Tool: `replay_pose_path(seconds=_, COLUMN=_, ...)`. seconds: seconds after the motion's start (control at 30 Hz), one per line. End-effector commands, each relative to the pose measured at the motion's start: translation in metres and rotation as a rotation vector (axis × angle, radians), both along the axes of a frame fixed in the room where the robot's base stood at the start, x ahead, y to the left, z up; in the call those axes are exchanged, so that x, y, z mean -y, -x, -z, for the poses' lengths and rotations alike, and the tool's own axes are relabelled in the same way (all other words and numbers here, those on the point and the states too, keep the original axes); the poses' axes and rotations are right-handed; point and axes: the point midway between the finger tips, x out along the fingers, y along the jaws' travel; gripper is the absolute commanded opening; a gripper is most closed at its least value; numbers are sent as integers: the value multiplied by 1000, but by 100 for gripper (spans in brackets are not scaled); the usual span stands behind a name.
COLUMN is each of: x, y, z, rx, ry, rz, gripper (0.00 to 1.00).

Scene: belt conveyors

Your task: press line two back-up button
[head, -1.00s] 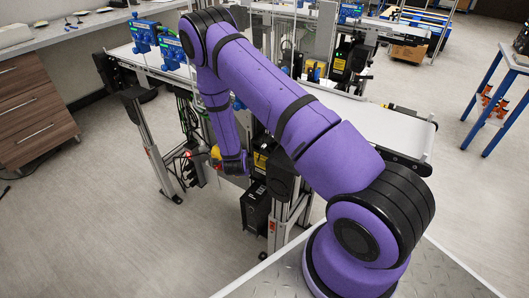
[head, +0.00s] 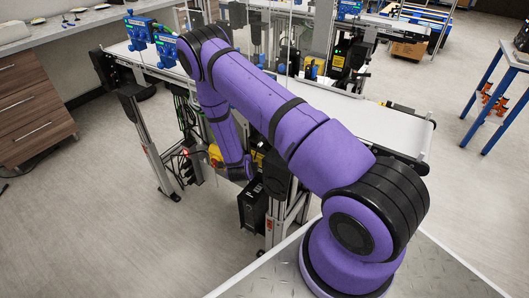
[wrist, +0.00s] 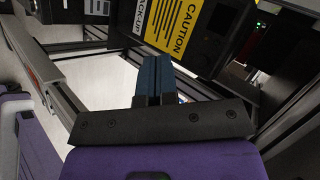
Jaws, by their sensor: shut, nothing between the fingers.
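In the wrist view, my gripper (wrist: 154,62) is shut and empty, its blue-grey fingers pressed together and pointing up the picture. Just beyond the fingertips is a black box with a white label (wrist: 147,15) that reads "BACK-UP". A yellow CAUTION label (wrist: 174,24) is beside it on the right. I cannot make out the button itself, and contact between fingertips and box cannot be judged. In the head view, my forearm hangs down beside the conveyor frame, and the fingers cannot be made out there.
A white conveyor belt (head: 375,123) runs across behind my arm. A yellow switch box (head: 215,154) is close to my forearm on the left. A black box (head: 252,207) and metal legs stand below. A drawer cabinet (head: 32,100) is far left; the floor between is clear.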

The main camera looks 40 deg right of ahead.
Motion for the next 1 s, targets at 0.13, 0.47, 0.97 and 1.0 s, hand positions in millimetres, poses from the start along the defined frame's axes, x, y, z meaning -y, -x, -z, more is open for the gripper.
replay_pose_path(seconds=0.13, x=19, y=-7, z=0, rx=2, ry=1, rz=1, gripper=0)
replay_pose_path(seconds=0.47, x=54, y=-19, z=0, rx=1, ry=0, rz=2, gripper=0)
replay_pose_path(seconds=0.97, x=66, y=-24, z=0, rx=0, ry=0, rz=-1, gripper=0)
replay_pose_path(seconds=1.0, x=66, y=-24, z=0, rx=0, ry=0, rz=-1, gripper=0)
